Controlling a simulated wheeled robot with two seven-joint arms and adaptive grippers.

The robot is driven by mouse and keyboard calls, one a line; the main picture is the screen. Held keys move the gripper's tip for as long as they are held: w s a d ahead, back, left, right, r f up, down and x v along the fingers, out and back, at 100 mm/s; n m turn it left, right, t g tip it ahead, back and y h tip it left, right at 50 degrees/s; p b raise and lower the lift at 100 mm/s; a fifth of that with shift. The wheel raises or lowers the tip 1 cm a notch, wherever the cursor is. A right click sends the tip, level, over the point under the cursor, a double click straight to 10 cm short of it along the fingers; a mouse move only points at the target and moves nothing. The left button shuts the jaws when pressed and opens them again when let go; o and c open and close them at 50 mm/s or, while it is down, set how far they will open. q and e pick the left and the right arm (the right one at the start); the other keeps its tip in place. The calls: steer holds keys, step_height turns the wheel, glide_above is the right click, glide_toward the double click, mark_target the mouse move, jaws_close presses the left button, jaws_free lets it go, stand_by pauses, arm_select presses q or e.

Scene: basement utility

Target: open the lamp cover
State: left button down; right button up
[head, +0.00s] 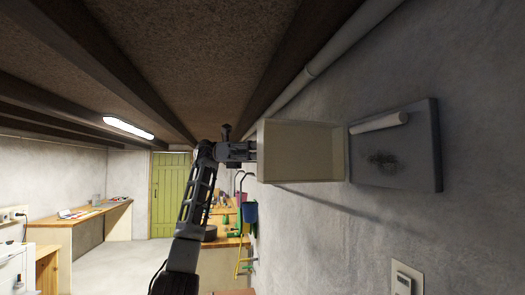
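The lamp is on the grey wall at the right of the head view. Its dark grey base plate (425,150) carries a pale tube (380,123) and a dark smudge below it. The lamp cover (300,152), a shallow cream box, stands swung open to the left of the base, its hollow inside showing. My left gripper (250,151) is at the cover's far left edge and appears to touch it. Its fingertips are small and partly hidden by the cover, so their opening does not show. My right gripper is not in view.
A pipe (318,62) runs along the wall near the ceiling beams. A wall switch (406,280) is below the lamp. A workbench with tools and a blue bucket (250,212) stand behind my arm. A green door (169,195) is at the back; the left floor is clear.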

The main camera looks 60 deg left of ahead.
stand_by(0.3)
arm_select(q)
steer(key=c, duration=1.3)
jaws_free()
steer(key=shift+s, duration=0.15)
steer(key=shift+a, duration=0.1)
steer(key=shift+v, duration=3.7)
steer(key=shift+r, duration=0.1)
